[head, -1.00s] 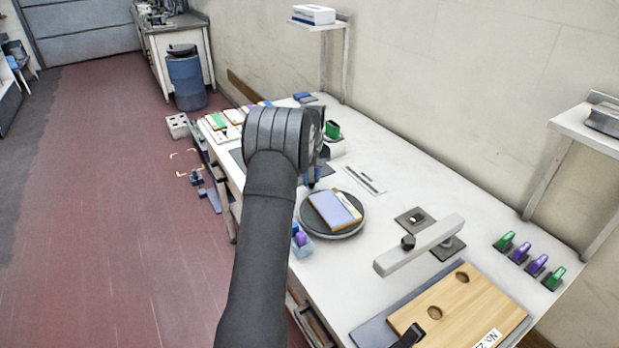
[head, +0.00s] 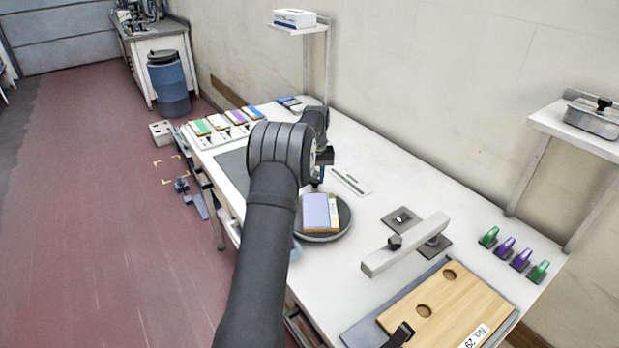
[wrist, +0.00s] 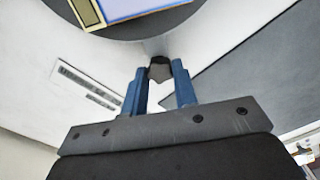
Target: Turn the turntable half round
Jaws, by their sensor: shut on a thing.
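The turntable (head: 341,226) is a dark round disc on the white bench, with a lilac board with a cream and yellow edge (head: 320,211) lying on it. The disc's rim also shows at the top of the wrist view (wrist: 160,22). My gripper (wrist: 160,80) has blue fingers, shut on a small dark knob (wrist: 160,67) just outside the disc's rim. In the head view my gripper (head: 319,177) is at the far side of the turntable, mostly hidden by my arm.
A pale bar clamp (head: 405,246) stands right of the turntable, with a wooden board (head: 455,305) in front. Several green and purple clips (head: 505,247) sit at the right edge. Several coloured cards (head: 219,123) lie at the far left.

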